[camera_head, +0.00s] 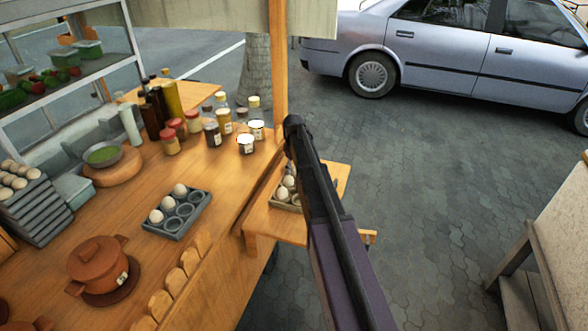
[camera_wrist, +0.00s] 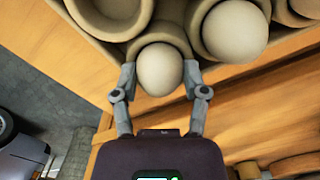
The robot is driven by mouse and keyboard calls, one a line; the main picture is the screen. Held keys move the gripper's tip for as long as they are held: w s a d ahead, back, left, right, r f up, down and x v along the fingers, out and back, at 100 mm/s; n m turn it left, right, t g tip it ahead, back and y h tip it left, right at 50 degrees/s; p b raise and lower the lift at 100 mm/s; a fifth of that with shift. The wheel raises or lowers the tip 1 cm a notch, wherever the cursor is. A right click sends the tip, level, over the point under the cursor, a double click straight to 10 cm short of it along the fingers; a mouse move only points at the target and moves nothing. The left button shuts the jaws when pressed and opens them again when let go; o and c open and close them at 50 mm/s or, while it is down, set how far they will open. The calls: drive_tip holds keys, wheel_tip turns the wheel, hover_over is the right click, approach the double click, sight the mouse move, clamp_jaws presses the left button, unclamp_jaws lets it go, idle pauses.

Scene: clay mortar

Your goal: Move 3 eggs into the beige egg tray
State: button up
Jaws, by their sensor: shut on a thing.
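The beige egg tray (camera_head: 285,206) sits on a small wooden side table, partly hidden behind my arm, with pale eggs in it. In the wrist view the beige tray (camera_wrist: 92,22) fills the top, with one egg (camera_wrist: 235,30) in a cup and an empty cup at the left. My gripper (camera_wrist: 159,78) is shut on another egg (camera_wrist: 159,70), one finger on each side. This egg is at a front cup of the tray; I cannot tell whether it rests on the cup's bottom. A grey tray (camera_head: 172,236) on the counter holds three eggs in one row, with its other row empty.
Jars and bottles (camera_head: 212,133) stand at the counter's back right, near a wooden post (camera_head: 278,60). A clay pot (camera_head: 98,262) and a bowl (camera_head: 103,154) are at the left. A stack of grey trays (camera_head: 40,212) with eggs stands at the far left.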

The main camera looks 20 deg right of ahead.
drive_tip(key=o, duration=0.8)
drive_tip(key=shift+r, duration=0.15)
wheel_tip(320, 180, up, 6)
drive_tip(key=p, duration=0.6)
drive_tip(key=shift+r+p, duration=0.15)
drive_tip(key=shift+p, duration=0.15)
drive_tip(key=s+a+r+p, duration=0.1)
drive_tip(key=a+r+p, duration=0.2)
drive_tip(key=a, duration=0.9)
drive_tip(key=s+a+r+p, duration=0.1)
drive_tip(key=a+r+p, duration=0.2)
drive_tip(key=a, duration=0.9)
drive_tip(key=shift+a+r, duration=0.2)
drive_tip(key=s+d+m, duration=0.1)
drive_tip(key=s+d, duration=0.2)
drive_tip(key=s, duration=0.6)
drive_tip(key=s+d+m, duration=0.2)
drive_tip(key=s+d, duration=0.2)
drive_tip(key=s, duration=0.5)
drive_tip(key=s+d+m, duration=0.1)
drive_tip(key=s+d, duration=0.3)
drive_tip(key=s, duration=0.5)
